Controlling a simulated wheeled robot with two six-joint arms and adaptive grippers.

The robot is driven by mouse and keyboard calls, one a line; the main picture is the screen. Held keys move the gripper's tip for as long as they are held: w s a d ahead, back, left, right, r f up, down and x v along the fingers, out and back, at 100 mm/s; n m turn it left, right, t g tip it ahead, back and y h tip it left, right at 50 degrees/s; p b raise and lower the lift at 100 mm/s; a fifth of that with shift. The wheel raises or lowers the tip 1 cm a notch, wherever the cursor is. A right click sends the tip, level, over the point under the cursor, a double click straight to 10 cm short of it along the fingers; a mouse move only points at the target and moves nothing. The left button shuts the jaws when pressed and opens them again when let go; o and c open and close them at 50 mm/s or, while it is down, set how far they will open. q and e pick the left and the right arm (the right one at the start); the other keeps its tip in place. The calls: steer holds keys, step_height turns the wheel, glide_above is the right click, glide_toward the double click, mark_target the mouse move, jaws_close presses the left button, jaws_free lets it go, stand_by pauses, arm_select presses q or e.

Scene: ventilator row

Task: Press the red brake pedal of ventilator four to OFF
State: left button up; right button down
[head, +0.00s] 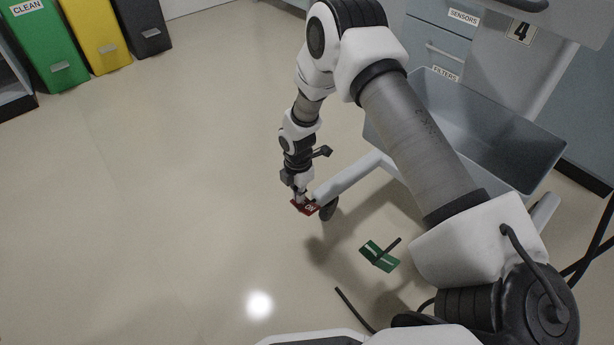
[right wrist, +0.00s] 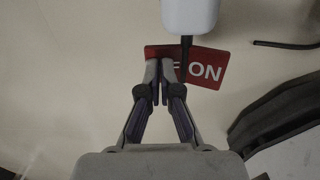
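The red brake pedal (head: 304,209) is at the end of a pale cart leg (head: 345,182), low over the floor, next to a dark caster (head: 328,210). The plate marked 4 (head: 520,32) is on this cart. In the right wrist view the pedal (right wrist: 208,71) shows "ON" on its right half. My right gripper (head: 299,196) reaches down to the pedal's left half. Its fingertips (right wrist: 164,66) are close together, hold nothing visible, and cover most of the left-half lettering. I cannot tell whether they touch the pedal. My left gripper is not in view.
A green plate with a dark bar (head: 380,256) is near the floor to the right. A grey bin (head: 470,130) and drawers (head: 440,50) are at the cart's side. Dark cables (head: 590,245) run at right.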

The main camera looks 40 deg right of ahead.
step_height(320, 180, up, 7)
steer(key=p, duration=0.6)
steer(key=shift+r+p, duration=0.1)
steer(key=shift+p, duration=0.2)
